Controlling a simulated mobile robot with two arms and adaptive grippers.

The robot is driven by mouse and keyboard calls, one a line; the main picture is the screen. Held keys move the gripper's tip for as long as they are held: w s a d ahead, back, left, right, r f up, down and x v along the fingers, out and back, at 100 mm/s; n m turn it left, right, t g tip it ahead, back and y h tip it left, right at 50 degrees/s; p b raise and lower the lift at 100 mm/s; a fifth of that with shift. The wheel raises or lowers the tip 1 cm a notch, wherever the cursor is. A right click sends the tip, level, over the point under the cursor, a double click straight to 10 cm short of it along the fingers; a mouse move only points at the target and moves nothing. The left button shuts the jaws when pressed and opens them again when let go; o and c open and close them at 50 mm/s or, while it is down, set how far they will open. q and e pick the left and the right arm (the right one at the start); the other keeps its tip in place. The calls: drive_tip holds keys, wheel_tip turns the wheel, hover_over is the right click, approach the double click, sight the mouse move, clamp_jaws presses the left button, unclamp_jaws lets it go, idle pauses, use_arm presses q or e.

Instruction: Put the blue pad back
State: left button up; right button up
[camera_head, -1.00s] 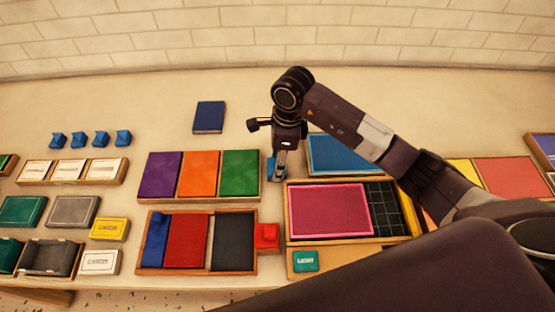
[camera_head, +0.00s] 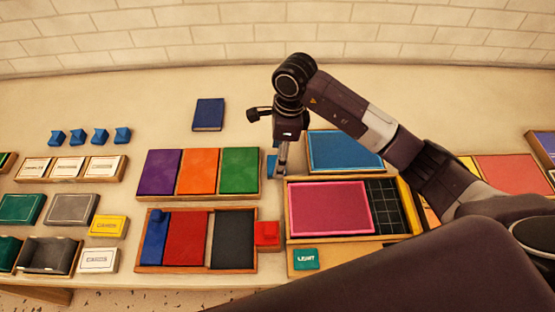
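Several blue pieces are in view, and I cannot tell which one the task means. A dark blue flat pad (camera_head: 208,115) lies alone on the table at the back. A larger blue pad (camera_head: 345,150) lies in a wooden tray behind the pink one. A narrow blue piece (camera_head: 155,237) sits at the left of the lower wooden tray (camera_head: 196,269). My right gripper (camera_head: 281,174) points down between the trays. A small blue thing (camera_head: 271,165) shows right beside its fingers, partly hidden; I cannot tell whether it is held. My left gripper is out of view.
A tray with purple, orange and green pads (camera_head: 199,172) stands left of the gripper. A tray with a pink pad (camera_head: 330,208) and black grid stands right. A red block (camera_head: 267,233) lies between trays. Small blue blocks (camera_head: 99,136) stand far left. The back table is mostly clear.

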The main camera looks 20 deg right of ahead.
wheel_tip(320, 180, up, 10)
drive_tip(key=d+b, duration=0.1)
drive_tip(key=b, duration=0.1)
drive_tip(key=shift+s+b, duration=0.2)
drive_tip(key=shift+b, duration=0.2)
drive_tip(key=shift+d+f, duration=0.1)
